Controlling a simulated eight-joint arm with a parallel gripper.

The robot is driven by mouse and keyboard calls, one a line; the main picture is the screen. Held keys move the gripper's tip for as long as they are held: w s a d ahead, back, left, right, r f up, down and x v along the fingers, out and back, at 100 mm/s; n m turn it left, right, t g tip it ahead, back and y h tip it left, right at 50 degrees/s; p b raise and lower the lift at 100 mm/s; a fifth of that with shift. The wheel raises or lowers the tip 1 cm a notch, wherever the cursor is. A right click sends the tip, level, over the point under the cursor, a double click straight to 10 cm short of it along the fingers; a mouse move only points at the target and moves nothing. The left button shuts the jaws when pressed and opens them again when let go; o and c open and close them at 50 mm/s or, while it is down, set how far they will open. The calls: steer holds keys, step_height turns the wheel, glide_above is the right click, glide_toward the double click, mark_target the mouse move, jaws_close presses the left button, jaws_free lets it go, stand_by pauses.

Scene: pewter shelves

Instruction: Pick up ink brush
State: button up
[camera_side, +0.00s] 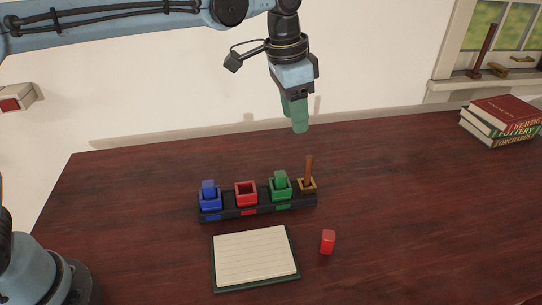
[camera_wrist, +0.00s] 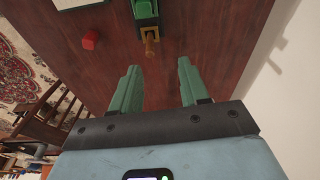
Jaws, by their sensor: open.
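The ink brush (camera_side: 309,170) looks like a brown wooden stick standing upright in a small tan holder (camera_side: 307,186) at the right end of a dark rack (camera_side: 243,211). Its lower end is hidden in the holder. In the wrist view the brush (camera_wrist: 151,36) shows beyond my fingertips, roughly midway between them. My gripper (camera_side: 298,116) has green fingers, hangs pointing down well above the table and is behind the rack. In the wrist view my gripper (camera_wrist: 158,68) is open, with nothing between its fingers.
The rack also holds a blue block (camera_side: 209,188) in a blue cup, an empty red cup (camera_side: 246,194) and a green block (camera_side: 281,180) in a green cup. A lined pad (camera_side: 255,258) and a red block (camera_side: 327,242) lie in front. Books (camera_side: 503,121) are stacked at right.

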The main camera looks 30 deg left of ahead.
steer(key=d+f, duration=0.1)
steer(key=d, duration=0.2)
glide_toward(310, 183)
steer(key=shift+w+a+f+m, duration=0.1)
steer(key=shift+w+m, duration=0.1)
steer(key=shift+w, duration=0.15)
steer(key=shift+w+a+f+m, duration=0.1)
steer(key=shift+w+f+m, duration=0.1)
steer(key=shift+w, duration=0.15)
steer(key=shift+d+f, duration=0.15)
steer(key=shift+f, duration=1.2)
steer(key=shift+d+f, duration=0.2)
steer(key=shift+f, duration=1.15)
jaws_close()
